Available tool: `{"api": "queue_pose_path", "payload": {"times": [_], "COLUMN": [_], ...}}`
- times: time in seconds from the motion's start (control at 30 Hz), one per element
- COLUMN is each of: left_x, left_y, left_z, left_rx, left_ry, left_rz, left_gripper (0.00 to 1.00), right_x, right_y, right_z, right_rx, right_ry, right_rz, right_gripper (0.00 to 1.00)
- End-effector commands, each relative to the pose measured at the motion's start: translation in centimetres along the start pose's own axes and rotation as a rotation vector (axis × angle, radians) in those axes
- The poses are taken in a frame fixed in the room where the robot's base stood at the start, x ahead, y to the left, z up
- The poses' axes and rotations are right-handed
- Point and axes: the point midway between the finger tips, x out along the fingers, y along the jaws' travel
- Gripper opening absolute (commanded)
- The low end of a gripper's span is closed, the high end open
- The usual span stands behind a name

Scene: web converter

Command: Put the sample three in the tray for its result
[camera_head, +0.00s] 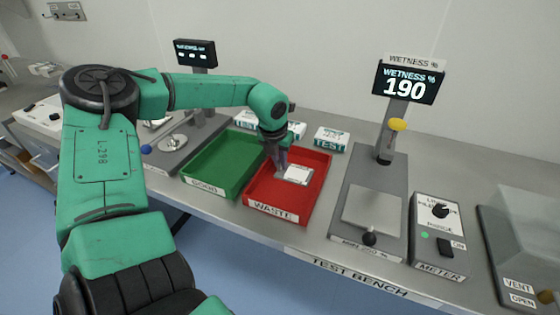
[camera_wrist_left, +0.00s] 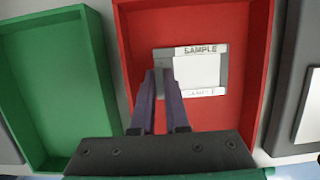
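The sample (camera_head: 298,174), a white card in a grey frame, is in the red tray marked WASTE (camera_head: 312,195). It also shows in the left wrist view (camera_wrist_left: 197,72), label SAMPLE readable, number not. My left gripper (camera_head: 279,163) is inside the red tray, with its purple fingers (camera_wrist_left: 160,76) at the sample's left edge. A narrow gap shows between the fingertips, with grey frame there; I cannot tell whether they grip it. The green tray marked GOOD (camera_head: 205,187) stands left of the red one and looks empty. My right gripper is out of view.
The wetness display (camera_head: 407,84) reads 190. Its grey test plate (camera_head: 373,207) looks empty. A meter box (camera_head: 439,235) and a clear-covered box (camera_head: 525,235) stand to the right. White boxes marked TEST (camera_head: 331,139) stand behind the trays.

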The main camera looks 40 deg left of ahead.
Motion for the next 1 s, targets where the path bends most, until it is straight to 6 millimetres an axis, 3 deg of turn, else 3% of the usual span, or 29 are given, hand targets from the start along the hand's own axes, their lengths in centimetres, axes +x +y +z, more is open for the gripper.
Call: {"api": "queue_pose_path", "payload": {"times": [0.03,0.07,0.53,0.67,1.0], "left_x": [0.0,0.0,-1.0,-3.3,-11.2], "left_y": [0.0,0.0,-0.1,-0.1,0.0], "left_z": [0.0,0.0,0.2,0.2,0.2], "left_rx": [0.0,0.0,0.0,0.0,0.0], "left_ry": [0.0,0.0,-0.004,-0.007,-0.004], "left_rz": [0.0,0.0,-0.002,-0.003,0.001], "left_gripper": [0.31,0.42,0.42,0.42,0.42], "right_x": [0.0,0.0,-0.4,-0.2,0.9], "right_y": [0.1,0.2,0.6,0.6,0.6], "right_z": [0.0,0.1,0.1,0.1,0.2], "right_rx": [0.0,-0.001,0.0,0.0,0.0], "right_ry": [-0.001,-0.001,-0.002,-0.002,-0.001], "right_rz": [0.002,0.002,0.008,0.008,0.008], "right_gripper": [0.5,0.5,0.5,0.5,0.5]}}
